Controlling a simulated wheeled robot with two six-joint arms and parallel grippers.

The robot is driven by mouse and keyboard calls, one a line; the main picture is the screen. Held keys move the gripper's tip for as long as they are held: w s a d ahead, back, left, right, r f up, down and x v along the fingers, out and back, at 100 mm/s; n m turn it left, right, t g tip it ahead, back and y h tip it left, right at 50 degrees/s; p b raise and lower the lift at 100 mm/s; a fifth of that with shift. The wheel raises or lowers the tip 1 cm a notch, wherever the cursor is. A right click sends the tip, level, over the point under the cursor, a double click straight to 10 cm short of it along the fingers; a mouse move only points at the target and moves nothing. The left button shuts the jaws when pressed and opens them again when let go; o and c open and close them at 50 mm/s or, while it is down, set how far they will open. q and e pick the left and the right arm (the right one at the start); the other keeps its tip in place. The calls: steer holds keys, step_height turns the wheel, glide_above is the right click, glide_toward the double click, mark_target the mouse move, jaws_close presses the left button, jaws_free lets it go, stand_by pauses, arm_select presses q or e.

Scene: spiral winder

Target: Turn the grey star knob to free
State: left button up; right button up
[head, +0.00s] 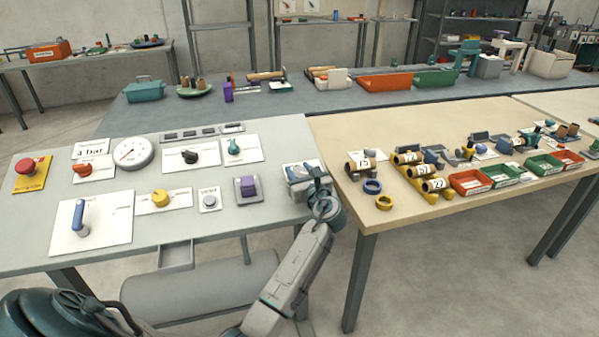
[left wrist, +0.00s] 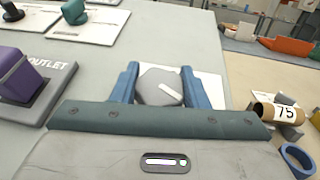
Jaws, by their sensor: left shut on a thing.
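The grey star knob (left wrist: 155,86) sits on a white label plate (left wrist: 208,88) and has a white pointer line, slanting from upper left to lower right in the left wrist view. My left gripper (left wrist: 158,76) is shut on the knob, with one blue finger on each side of it. In the head view the left gripper (head: 305,180) is at the right end of the grey panel table (head: 270,140), over the white plate, and mostly hides the knob. The plate's lettering is covered or too small to read. My right gripper is not in view.
The purple outlet block (head: 246,188) stands just left of the gripper. Other controls include a yellow knob (head: 160,198), a blue lever (head: 80,217) and a gauge (head: 133,152). A wooden table (head: 420,220) to the right holds labelled rolls and bins.

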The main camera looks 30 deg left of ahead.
arm_select(q)
steer(key=shift+n+g, duration=0.4)
steer(key=n+g+y, duration=0.1)
steer(key=n+g, duration=0.1)
steer(key=shift+g+y+b, duration=0.3)
steer(key=shift+b, duration=0.05)
steer(key=n+g+b, duration=0.1)
steer(key=n+g, duration=0.5)
steer(key=g, duration=0.1)
steer(key=shift+s+n, duration=0.1)
steer(key=shift+n, duration=0.3)
steer(key=n+g, duration=0.3)
steer(key=g, duration=0.1)
steer(key=shift+s+h+b, duration=0.1)
steer(key=shift+h+b, duration=0.3)
steer(key=shift+f+n+g+h, duration=0.1)
steer(key=shift+n+g+h, duration=0.3)
steer(key=shift+n+g, duration=0.25)
steer(key=o, duration=0.9)
steer(key=shift+o, duration=0.3)
